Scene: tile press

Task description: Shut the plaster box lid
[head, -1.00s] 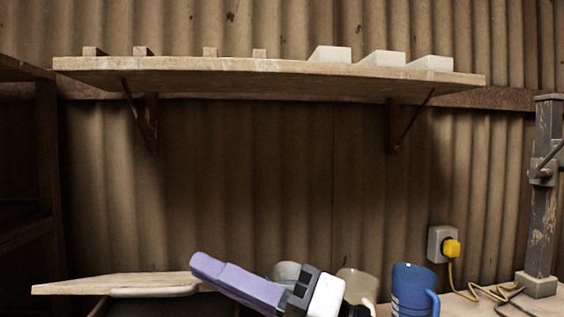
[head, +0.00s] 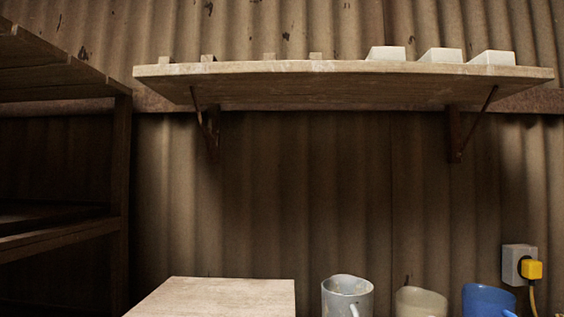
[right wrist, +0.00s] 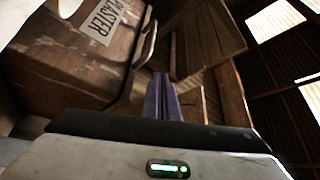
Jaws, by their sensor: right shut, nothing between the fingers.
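The plaster box (right wrist: 60,65) shows in the right wrist view as a brown wooden body with a PLASTER label (right wrist: 100,20). A grey bar handle (right wrist: 145,45) stands out beside the label. In the head view a pale wooden board, the box lid (head: 215,297), shows its broad top face at the bottom edge. Its near part is cut off, so I cannot tell whether it rests fully on the rim. My right gripper (right wrist: 163,97) has its purple fingers shut and empty, near the handle's end; contact is unclear. My left gripper is not in view.
A grey mug (head: 347,297), a beige mug (head: 420,302) and a blue mug (head: 487,300) stand right of the lid. A wall shelf (head: 340,80) holds pale blocks above. A dark wooden rack (head: 118,200) stands at the left. A yellow plug (head: 531,269) sits in a wall socket.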

